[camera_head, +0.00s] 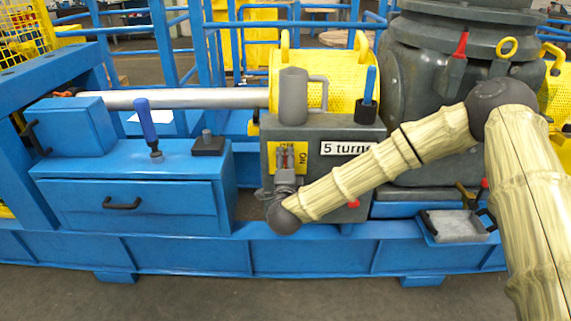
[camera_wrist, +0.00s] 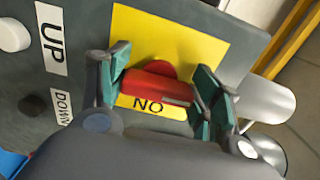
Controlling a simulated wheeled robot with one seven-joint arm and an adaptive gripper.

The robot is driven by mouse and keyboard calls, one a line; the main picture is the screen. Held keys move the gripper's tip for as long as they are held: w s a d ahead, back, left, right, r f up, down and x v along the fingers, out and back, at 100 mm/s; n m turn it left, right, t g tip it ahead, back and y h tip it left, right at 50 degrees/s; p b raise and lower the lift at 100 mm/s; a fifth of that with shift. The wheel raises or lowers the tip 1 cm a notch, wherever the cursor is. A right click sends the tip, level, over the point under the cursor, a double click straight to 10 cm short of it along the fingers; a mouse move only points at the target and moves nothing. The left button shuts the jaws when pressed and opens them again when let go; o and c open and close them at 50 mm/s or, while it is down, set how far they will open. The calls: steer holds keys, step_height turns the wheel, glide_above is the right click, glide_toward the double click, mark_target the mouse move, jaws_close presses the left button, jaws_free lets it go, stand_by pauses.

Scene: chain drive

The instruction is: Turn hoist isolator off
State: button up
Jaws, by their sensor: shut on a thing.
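The isolator is a red switch handle (camera_wrist: 155,86) on a yellow plate (camera_wrist: 178,42) in the wrist view. The handle lies crosswise in that picture, and a label reading "NO" as pictured shows just below it. My gripper (camera_wrist: 163,80) has its teal fingers at both ends of the handle and is shut on it. In the head view the yellow plate (camera_head: 272,154) is on the front of the grey box (camera_head: 341,183), and my gripper (camera_head: 287,165) is in front of it, hiding most of the switch.
The wrist view shows "UP" (camera_wrist: 52,38) and "DOWN" (camera_wrist: 62,106) labels with a white button (camera_wrist: 13,35) and a dark button (camera_wrist: 32,105) at left. In the head view a grey jug (camera_head: 292,97) stands on the box. A blue drawer cabinet (camera_head: 130,190) is to the left.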

steer(key=o, duration=1)
steer(key=s, duration=1.2)
